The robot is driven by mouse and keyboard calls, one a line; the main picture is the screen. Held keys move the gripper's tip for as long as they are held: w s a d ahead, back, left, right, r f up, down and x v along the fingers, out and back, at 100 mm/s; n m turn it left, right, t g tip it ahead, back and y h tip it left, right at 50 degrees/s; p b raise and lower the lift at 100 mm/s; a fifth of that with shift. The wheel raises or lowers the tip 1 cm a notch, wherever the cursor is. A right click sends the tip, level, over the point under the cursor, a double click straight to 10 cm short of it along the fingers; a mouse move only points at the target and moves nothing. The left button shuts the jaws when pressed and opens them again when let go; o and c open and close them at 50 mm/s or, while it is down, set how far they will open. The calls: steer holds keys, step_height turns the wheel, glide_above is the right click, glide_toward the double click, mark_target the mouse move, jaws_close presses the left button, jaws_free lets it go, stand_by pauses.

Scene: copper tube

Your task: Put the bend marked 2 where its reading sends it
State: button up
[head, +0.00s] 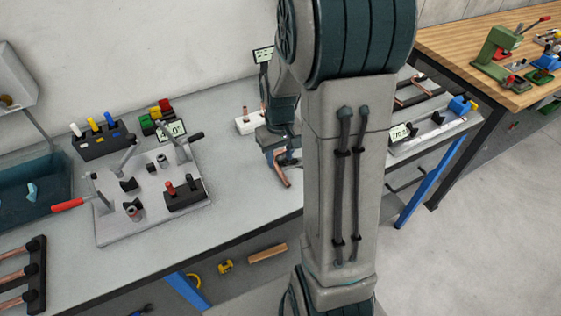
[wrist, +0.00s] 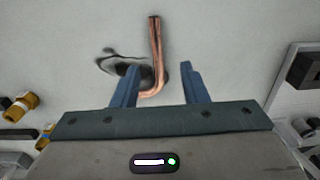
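A bent copper tube (wrist: 157,60) lies between the two blue fingers of my gripper (wrist: 160,68) in the wrist view. The fingers stand apart, with a gap on each side of the tube, so my gripper looks open around it. In the head view the copper bend (head: 282,175) shows below my gripper (head: 285,160), low over the grey bench. No number can be read on the bend. A gauge fixture (head: 155,215) with a display (head: 172,131) stands left, its reading partly hidden. A second fixture with a display (head: 400,132) stands right.
A white block (head: 247,123) with copper pieces stands behind my gripper, near another display (head: 263,54). A black rack of copper tubes (head: 36,280) is at the lower left, a dark blue bin (head: 35,190) at left. Bench between the left fixture and my gripper is clear.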

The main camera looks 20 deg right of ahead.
mark_target(282, 173)
steer(key=shift+s+d+f+p, duration=0.1)
steer(key=shift+f+p, duration=0.25)
steer(key=shift+f, duration=1.15)
steer(key=shift+d+f+p, duration=0.1)
steer(key=shift+f+p, duration=0.25)
steer(key=shift+f, duration=1.15)
jaws_close()
